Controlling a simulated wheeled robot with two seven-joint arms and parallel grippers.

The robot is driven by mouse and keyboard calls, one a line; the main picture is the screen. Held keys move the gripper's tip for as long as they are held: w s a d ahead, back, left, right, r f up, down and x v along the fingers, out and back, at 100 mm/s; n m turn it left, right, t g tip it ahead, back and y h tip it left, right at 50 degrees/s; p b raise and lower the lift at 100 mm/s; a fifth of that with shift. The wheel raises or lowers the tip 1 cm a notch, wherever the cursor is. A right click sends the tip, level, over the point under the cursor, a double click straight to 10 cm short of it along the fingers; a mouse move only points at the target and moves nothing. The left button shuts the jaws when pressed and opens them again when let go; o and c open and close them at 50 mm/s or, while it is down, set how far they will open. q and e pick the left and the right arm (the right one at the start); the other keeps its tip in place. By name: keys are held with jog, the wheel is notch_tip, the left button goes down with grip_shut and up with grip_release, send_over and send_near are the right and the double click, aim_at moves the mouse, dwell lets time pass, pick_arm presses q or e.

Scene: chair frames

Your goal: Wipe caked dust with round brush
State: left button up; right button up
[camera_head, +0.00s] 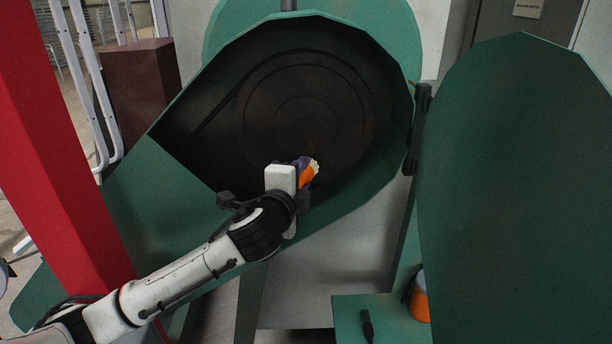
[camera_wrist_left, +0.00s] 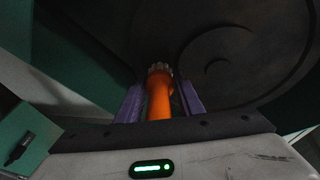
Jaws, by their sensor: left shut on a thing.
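My left gripper (camera_head: 303,171) is shut on the round brush (camera_head: 309,175), which has an orange handle and pale bristles. In the left wrist view the orange handle (camera_wrist_left: 159,98) stands between two purple fingers, bristles pointing away from me. The brush is in front of the lower part of a large dark wheel (camera_head: 300,105) inside an open green housing (camera_head: 150,205). The wheel has a dull brownish surface; I cannot tell caked dust apart from it. Whether the bristles touch the wheel is unclear. My right gripper is out of view.
A green door (camera_head: 520,190) stands open on the right, by dark hinges (camera_head: 411,165). A green ledge (camera_head: 385,318) at the lower right bears a small dark tool (camera_head: 367,325) and an orange object (camera_head: 419,300). A red post (camera_head: 55,150) stands at the left.

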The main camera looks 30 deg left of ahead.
pick_arm(q)
jog(key=shift+s+a, duration=0.3)
jog(key=shift+a, duration=0.2)
jog(key=shift+s+a, duration=0.3)
jog(key=shift+a, duration=0.2)
jog(key=shift+s+a, duration=0.6)
jog(key=shift+a, duration=0.35)
jog(key=shift+a, duration=0.15)
jog(key=shift+s+a, duration=0.55)
jog(key=shift+a, duration=0.25)
jog(key=shift+s, duration=0.1)
jog(key=shift+s+d, duration=0.55)
jog(key=shift+s, duration=0.3)
jog(key=shift+s+d, duration=0.5)
jog(key=shift+s, duration=0.3)
jog(key=shift+s+d, duration=0.55)
jog(key=shift+s, duration=0.3)
